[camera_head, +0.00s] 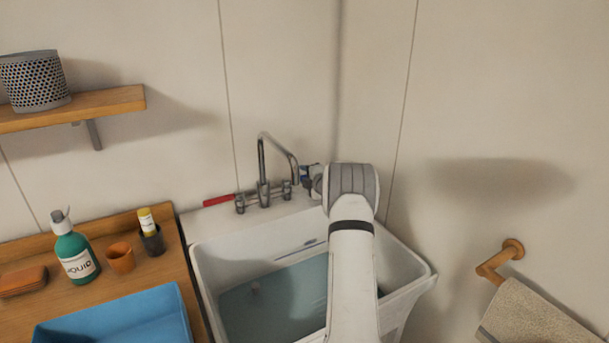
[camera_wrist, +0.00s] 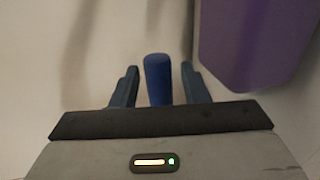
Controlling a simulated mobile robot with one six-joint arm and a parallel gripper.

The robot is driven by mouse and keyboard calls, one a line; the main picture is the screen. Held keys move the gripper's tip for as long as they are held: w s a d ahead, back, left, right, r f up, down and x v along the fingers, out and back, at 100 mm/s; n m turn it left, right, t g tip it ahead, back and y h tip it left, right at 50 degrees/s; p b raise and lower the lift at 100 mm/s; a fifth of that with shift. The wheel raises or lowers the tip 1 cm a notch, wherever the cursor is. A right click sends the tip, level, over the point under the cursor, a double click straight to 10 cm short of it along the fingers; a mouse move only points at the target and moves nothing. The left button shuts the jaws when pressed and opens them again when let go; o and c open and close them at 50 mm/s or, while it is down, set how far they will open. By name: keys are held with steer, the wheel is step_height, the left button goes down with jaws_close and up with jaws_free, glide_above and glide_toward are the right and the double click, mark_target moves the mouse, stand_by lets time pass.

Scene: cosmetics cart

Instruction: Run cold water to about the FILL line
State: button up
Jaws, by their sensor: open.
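The white sink basin (camera_head: 212,262) holds blue-grey water (camera_head: 275,298) over its floor. A chrome faucet (camera_head: 264,165) with a curved spout stands on its back ledge. A red lever (camera_head: 219,200) points left from the left valve. A blue lever (camera_wrist: 158,80) lies between the spread fingers of my gripper (camera_wrist: 156,88) in the wrist view, with gaps on both sides. In the head view my gripper (camera_head: 308,178) is just right of the spout, partly hidden by my wrist. A faint line with a small dark mark (camera_head: 309,242) shows on the basin's back wall; its lettering is unreadable.
A wooden counter (camera_head: 20,315) on the left holds a blue tray (camera_head: 120,322), a green bottle (camera_head: 76,252) and cups. A towel (camera_head: 530,315) hangs at right. A purple surface (camera_wrist: 250,45) fills the wrist view's upper right.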

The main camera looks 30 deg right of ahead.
steer(key=shift+w+d, duration=0.15)
steer(key=shift+w, duration=0.15)
steer(key=shift+f, duration=0.1)
steer(key=shift+c, duration=0.2)
jaws_close()
